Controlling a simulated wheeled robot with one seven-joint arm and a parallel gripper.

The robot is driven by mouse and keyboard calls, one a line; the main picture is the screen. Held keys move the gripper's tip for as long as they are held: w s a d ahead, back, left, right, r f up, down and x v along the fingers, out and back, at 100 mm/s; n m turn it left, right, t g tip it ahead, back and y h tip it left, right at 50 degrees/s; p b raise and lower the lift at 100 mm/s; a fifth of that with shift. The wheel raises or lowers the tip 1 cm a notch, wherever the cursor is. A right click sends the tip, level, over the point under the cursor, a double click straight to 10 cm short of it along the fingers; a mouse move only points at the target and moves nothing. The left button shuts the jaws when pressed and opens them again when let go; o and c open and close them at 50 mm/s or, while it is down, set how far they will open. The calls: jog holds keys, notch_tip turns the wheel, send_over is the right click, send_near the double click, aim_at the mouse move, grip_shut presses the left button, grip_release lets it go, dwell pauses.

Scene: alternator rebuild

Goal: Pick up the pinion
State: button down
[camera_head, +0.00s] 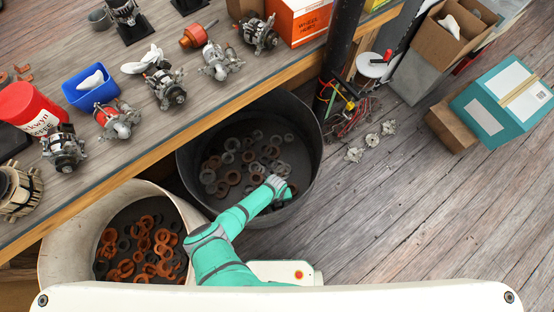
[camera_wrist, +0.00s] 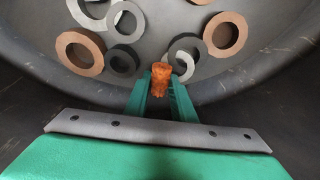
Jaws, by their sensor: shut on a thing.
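My gripper (camera_wrist: 162,88) is shut on a small orange-brown pinion (camera_wrist: 161,72), whose end sticks out between the two green fingertips in the wrist view. In the head view my green arm reaches down into the dark round bin (camera_head: 187,163), and my gripper (camera_head: 289,192) is low inside it near the right wall. The pinion cannot be made out in the head view. Flat grey and copper-coloured rings (camera_wrist: 80,51) lie on the bin floor beyond the fingers. One pale ring (camera_wrist: 186,57) lies close to the pinion's right side; I cannot tell whether they touch.
A pale bin (camera_head: 62,235) with orange rings stands at the lower left. The wooden workbench (camera_head: 135,170) with several alternators runs along the left. Cables (camera_head: 345,115) and small metal parts (camera_head: 371,140) lie right of the dark bin.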

notch_tip(320, 180, up, 17)
dwell(0.6)
jog(key=shift+f, duration=0.1)
